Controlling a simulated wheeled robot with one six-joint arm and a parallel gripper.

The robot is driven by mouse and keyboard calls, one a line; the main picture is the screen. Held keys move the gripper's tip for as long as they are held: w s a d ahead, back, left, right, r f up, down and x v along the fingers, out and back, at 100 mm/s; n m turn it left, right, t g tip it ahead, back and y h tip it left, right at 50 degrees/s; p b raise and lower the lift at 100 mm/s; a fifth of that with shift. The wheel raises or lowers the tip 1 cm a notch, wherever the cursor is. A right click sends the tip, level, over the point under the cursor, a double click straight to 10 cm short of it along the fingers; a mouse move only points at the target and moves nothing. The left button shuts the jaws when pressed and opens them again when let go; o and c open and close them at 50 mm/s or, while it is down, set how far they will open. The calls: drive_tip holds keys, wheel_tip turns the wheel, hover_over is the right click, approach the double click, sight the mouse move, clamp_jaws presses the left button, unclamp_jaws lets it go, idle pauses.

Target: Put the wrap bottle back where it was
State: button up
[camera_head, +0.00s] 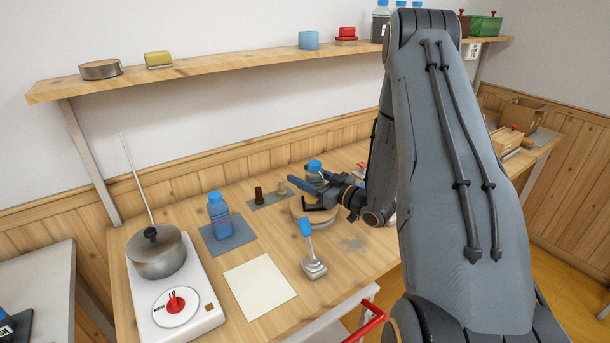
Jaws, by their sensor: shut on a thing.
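My gripper (312,190) is over the back right part of the table. It is shut on a blue-capped bottle (315,167), whose lower body is mostly hidden behind the fingers. A round wooden board (299,209) is below the gripper; I cannot tell if the bottle touches it. A second bottle, blue with a blue cap and a reddish mark (219,216), stands upright on a blue-grey mat (239,239) at the left. I cannot tell from the view which of them is the wrap bottle.
A hot plate (205,318) with a lidded pot (157,256) stands at the left. A cream sheet (259,287) and a blue-handled tool (310,252) lie in front. A green mat (268,200) holds small dark and tan pieces. A shelf (230,66) hangs above.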

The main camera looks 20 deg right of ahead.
drive_tip(key=shift+f, duration=0.15)
drive_tip(key=o, duration=1.4)
drive_tip(key=b+v, duration=0.3)
drive_tip(key=v, duration=0.4)
drive_tip(key=shift+f, duration=0.15)
drive_tip(key=shift+o, duration=0.4)
drive_tip(key=shift+s+r+b, duration=0.25)
drive_tip(key=shift+b, duration=0.05)
drive_tip(key=shift+a, duration=0.1)
drive_tip(key=shift+p+x, duration=1.45)
drive_tip(key=shift+x, duration=2.3)
